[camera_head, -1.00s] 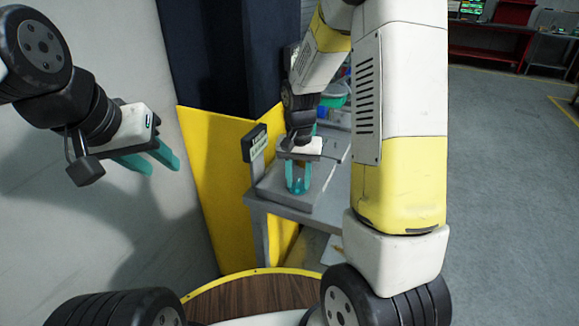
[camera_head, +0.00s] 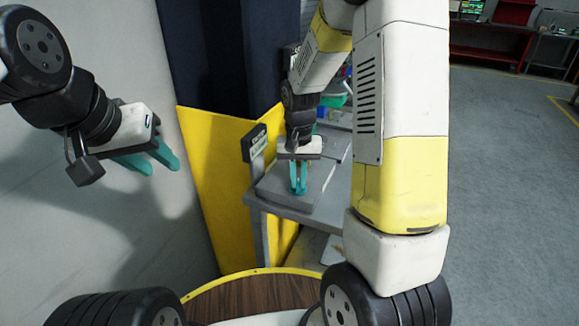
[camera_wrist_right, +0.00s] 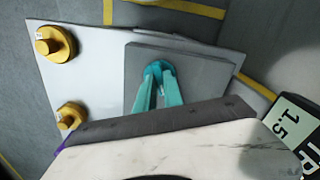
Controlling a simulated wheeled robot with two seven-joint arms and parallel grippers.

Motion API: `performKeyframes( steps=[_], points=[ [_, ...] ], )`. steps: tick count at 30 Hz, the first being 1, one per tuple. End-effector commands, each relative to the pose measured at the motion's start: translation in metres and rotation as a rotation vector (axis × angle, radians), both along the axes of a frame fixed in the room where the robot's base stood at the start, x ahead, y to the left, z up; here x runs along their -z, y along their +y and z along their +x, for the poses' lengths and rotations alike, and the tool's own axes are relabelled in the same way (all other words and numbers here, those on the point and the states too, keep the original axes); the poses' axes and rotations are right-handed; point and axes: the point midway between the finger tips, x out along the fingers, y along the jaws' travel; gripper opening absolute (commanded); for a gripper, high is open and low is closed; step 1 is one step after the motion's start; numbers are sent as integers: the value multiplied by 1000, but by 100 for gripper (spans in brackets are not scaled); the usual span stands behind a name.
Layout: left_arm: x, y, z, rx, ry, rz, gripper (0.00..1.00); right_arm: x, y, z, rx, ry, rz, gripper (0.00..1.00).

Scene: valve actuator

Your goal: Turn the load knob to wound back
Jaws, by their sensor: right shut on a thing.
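My right gripper (camera_head: 298,191) reaches down over a grey square platform (camera_head: 272,186) on a bench. In the right wrist view its teal fingers (camera_wrist_right: 160,70) come together at the tips over the platform (camera_wrist_right: 210,70). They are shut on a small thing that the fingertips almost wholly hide. I cannot tell whether it is the load knob, and no knob marking or position can be read. My left gripper (camera_head: 163,168) hangs open and empty at the left, well away from the bench.
Two gold-coloured round pieces (camera_wrist_right: 55,42) (camera_wrist_right: 72,115) lie beside the platform. A yellow panel (camera_head: 205,160) stands left of the bench.

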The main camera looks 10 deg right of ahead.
Motion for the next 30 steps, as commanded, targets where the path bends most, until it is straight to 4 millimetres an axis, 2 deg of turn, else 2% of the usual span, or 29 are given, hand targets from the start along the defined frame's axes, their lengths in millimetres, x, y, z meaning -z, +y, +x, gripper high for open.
performKeyframes(
  steps=[30],
  points=[
    [0, 0, 0, 0, 0, 0, 36, -1, 0, 1, -908, -3, 0, 0]
  ],
)
